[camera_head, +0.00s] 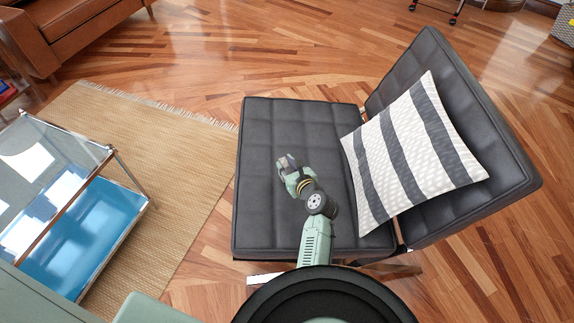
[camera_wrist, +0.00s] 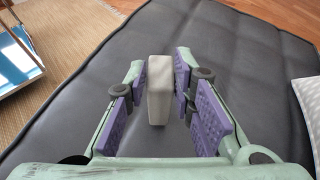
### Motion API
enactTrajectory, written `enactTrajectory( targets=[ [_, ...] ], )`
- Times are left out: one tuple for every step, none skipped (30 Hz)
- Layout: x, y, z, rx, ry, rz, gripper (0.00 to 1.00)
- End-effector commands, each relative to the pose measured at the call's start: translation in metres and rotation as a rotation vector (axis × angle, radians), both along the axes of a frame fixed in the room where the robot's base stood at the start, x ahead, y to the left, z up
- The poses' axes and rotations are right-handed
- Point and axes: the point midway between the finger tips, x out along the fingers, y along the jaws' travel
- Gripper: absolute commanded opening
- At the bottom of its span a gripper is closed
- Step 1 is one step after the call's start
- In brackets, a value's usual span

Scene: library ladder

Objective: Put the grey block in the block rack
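The grey block (camera_wrist: 159,90) is a pale, upright-looking piece between the purple-padded fingers of my gripper (camera_wrist: 160,82) in the wrist view. Both fingertips lie against its sides, so my gripper is shut on it. In the camera_head view, my gripper (camera_head: 288,168) is over the seat of the dark chair (camera_head: 265,125). I cannot tell whether the block touches the seat. The block rack is not in sight in either view.
A striped cushion (camera_head: 412,150) leans on the chair's backrest, right of my arm. A glass-topped table (camera_head: 60,150) with a blue lower shelf stands at left on a woven rug (camera_head: 165,160). A brown sofa (camera_head: 65,30) is at the back left. Wooden floor is open behind the chair.

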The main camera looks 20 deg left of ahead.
Motion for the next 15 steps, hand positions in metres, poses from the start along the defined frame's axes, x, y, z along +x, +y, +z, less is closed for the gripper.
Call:
enactTrajectory(
  targets=[
    [0.0001, 0.0001, 0.0003, 0.000, 0.000, 0.000, 0.28],
    [0.0001, 0.0001, 0.0002, 0.000, 0.000, 0.000, 0.30],
    [0.0001, 0.0000, 0.0003, 0.000, 0.000, 0.000, 0.33],
    [0.0001, 0.0000, 0.0003, 0.000, 0.000, 0.000, 0.35],
    [0.0001, 0.0000, 0.0003, 0.000, 0.000, 0.000, 0.37],
    [0.0001, -0.0001, 0.0003, 0.000, 0.000, 0.000, 0.39],
    [0.0001, 0.0000, 0.0004, -0.001, -0.001, 0.000, 0.41],
    [0.0001, 0.0000, 0.0004, -0.001, -0.001, 0.000, 0.41],
    [0.0001, 0.0000, 0.0004, -0.001, -0.001, 0.000, 0.41],
    [0.0001, 0.0000, 0.0004, -0.001, -0.001, 0.000, 0.41],
    [0.0002, 0.0000, 0.0004, -0.001, -0.001, 0.000, 0.41],
    [0.0002, 0.0000, 0.0004, -0.001, -0.001, 0.000, 0.41],
    [0.0002, -0.0001, 0.0004, 0.000, -0.001, 0.000, 0.41],
    [0.0002, -0.0001, 0.0005, 0.000, -0.001, 0.000, 0.41],
    [0.0002, 0.0000, 0.0011, 0.000, -0.001, 0.000, 0.41]
  ],
)
